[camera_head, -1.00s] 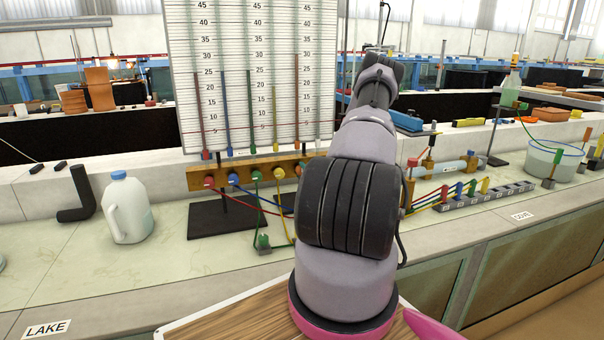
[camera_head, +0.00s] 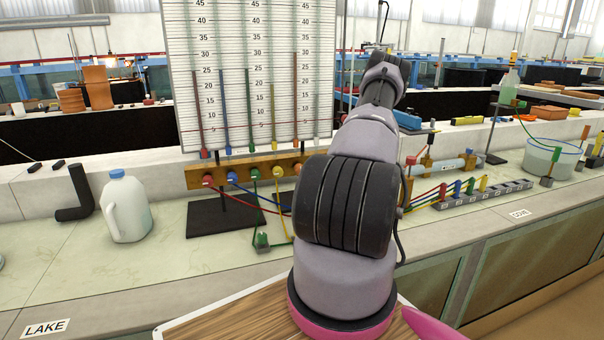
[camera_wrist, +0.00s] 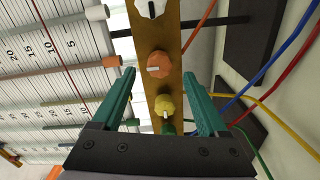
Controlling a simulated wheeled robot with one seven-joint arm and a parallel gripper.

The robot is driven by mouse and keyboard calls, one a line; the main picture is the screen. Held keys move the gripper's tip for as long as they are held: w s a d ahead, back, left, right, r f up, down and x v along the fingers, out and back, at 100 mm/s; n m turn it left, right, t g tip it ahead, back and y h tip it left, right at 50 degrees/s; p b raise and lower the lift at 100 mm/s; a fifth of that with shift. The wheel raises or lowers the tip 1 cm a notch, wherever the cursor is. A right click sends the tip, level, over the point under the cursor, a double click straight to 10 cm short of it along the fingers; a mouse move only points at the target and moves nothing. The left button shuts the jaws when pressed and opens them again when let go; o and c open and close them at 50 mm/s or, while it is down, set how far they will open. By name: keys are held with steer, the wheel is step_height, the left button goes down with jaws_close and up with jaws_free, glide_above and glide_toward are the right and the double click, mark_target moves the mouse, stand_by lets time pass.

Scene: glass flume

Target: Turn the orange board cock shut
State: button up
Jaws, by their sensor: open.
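The orange board cock (camera_wrist: 159,65) is a round knob on the wooden rail, with a pale mark lying across the rail. My gripper (camera_wrist: 160,80) is open. Its two green fingers stand either side of the rail, the orange cock lying between and just beyond their tips in the picture. I see no contact. In the head view the orange cock (camera_head: 298,169) shows beside my arm, which hides the gripper.
A yellow cock (camera_wrist: 164,105) and a green one (camera_wrist: 168,128) sit nearer my palm, a white one (camera_wrist: 150,8) beyond. Coloured tubes (camera_wrist: 275,65) run at the right. The scaled board (camera_head: 250,80) stands behind the rail (camera_head: 196,178). A jug (camera_head: 126,210) stands left.

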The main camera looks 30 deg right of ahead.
steer(key=v, duration=0.5)
stand_by(0.4)
